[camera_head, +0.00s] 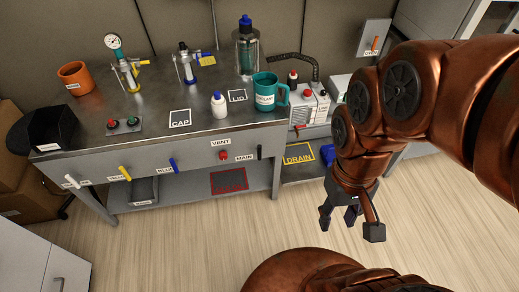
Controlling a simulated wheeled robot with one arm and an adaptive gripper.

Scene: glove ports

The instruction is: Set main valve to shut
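The MAIN label (244,157) is on the right part of the bench's front panel. Just right of it is a small dark handle (259,152), which looks roughly upright; its exact setting is too small to read. The red VENT knob (223,155) sits to its left, under a VENT label. My gripper (338,216) hangs over the floor, right of and apart from the MAIN handle. Its fingers look spread, with nothing between them.
White (71,182), yellow (125,173) and blue (173,165) levers line the panel's left part. A teal mug (265,97) and a white bottle (218,105) stand on the bench top. A yellow DRAIN mat (299,154) lies on the low shelf. Floor in front is clear.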

